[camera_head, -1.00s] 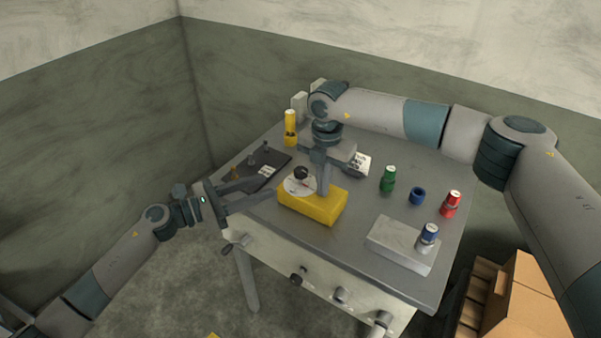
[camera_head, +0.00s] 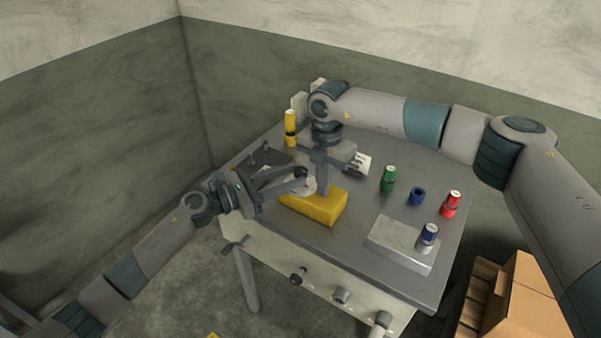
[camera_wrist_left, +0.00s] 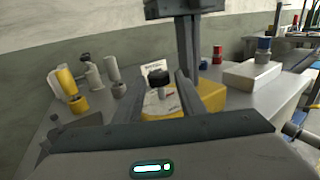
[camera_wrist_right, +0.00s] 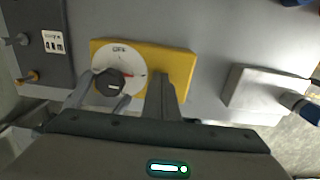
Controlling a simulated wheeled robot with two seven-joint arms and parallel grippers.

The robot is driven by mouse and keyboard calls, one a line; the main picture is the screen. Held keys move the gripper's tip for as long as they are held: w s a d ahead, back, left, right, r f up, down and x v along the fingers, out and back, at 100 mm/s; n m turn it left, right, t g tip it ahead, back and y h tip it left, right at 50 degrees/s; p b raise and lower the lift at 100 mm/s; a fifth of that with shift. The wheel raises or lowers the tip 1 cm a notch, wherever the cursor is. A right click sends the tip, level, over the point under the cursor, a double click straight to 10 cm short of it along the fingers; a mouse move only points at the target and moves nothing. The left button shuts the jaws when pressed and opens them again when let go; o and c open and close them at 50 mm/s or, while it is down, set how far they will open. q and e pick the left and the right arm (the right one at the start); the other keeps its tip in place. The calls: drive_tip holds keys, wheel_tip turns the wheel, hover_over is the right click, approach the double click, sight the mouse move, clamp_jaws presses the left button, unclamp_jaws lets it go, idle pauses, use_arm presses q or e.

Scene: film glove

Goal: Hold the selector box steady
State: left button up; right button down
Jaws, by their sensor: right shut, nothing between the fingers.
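The yellow selector box (camera_head: 318,209) sits on the grey table, with a white dial marked OFF (camera_wrist_right: 120,50) and a black knob (camera_wrist_right: 112,86). My right gripper (camera_head: 324,191) is shut with nothing between its fingers, pointing down at the box top beside the dial; whether it presses on the box I cannot tell. It also shows in the right wrist view (camera_wrist_right: 164,85). My left gripper (camera_head: 288,181) is open, its fingers reaching low over the box's left end, near the knob. In the left wrist view the knob (camera_wrist_left: 160,76) lies ahead between the fingers.
The grey table (camera_head: 350,240) holds a dark panel (camera_head: 262,158) at left, a yellow cylinder (camera_head: 290,128), and green (camera_head: 388,179), blue (camera_head: 417,196) and red (camera_head: 452,204) pieces at right. A pale block (camera_head: 400,243) bears a blue-banded piece (camera_head: 428,235). Cardboard boxes (camera_head: 520,295) stand at the lower right.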

sight(295, 176)
use_arm(q)
drive_tip(key=shift+x, duration=1.7)
drive_tip(key=shift+c, duration=0.3)
drive_tip(key=c, duration=0.7)
